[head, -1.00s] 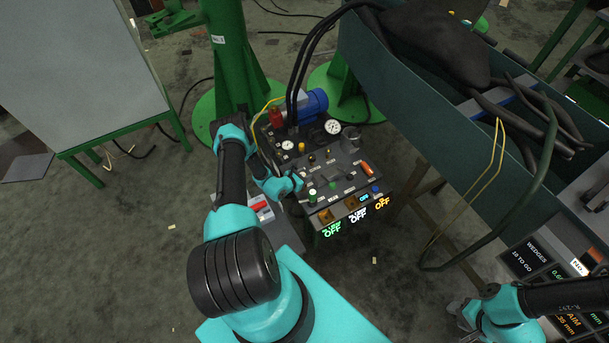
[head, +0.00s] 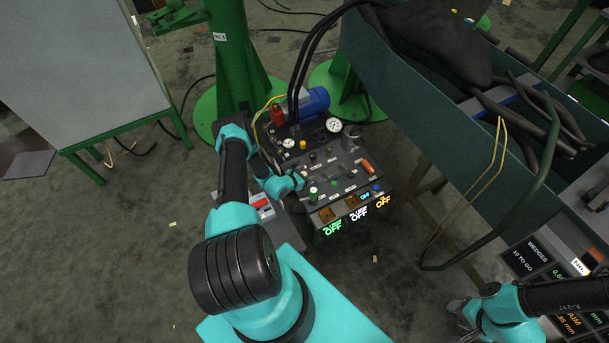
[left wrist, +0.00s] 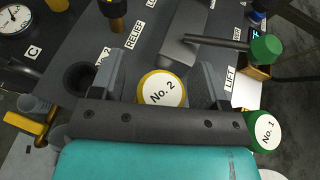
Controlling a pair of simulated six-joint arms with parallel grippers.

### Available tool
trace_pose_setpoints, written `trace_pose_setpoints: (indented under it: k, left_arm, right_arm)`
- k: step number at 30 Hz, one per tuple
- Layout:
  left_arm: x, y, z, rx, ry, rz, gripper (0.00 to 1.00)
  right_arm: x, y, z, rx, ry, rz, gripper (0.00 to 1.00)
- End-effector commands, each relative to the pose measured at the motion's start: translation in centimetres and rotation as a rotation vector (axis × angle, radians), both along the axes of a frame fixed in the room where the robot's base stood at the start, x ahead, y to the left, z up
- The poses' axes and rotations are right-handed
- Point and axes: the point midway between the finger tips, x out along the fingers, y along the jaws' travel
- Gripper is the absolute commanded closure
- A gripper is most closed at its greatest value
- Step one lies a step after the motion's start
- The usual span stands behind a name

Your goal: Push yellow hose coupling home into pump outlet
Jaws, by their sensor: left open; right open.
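In the left wrist view a yellow-rimmed round cap marked "No. 2" (left wrist: 162,90) faces me; I take it for the yellow hose coupling. My left gripper (left wrist: 164,70) is open, with one grey finger on each side of the cap. Whether the fingers touch it, and how deep it sits, I cannot tell. A dark round socket (left wrist: 80,80) is left of the fingers; I cannot tell whether it is the pump outlet. In the head view the pump panel (head: 345,180) is partly behind my left wrist. My right gripper (head: 460,308) is open at the lower right, away from the panel.
A green cap marked "No. 1" (left wrist: 265,131) sits right of my left gripper. A green-knobbed lever (left wrist: 267,49) is above it. A pressure gauge (left wrist: 16,18) is at upper left.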

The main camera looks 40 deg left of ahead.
Motion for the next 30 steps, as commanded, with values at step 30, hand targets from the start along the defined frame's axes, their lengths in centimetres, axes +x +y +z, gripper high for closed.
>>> trace_pose_setpoints:
  k: [30]
  left_arm:
    - [-13.8,0.8,5.8,-0.001,0.0,0.004,0.31]
  right_arm:
    - [0.0,0.0,0.0,0.0,0.0,0.0,0.57]
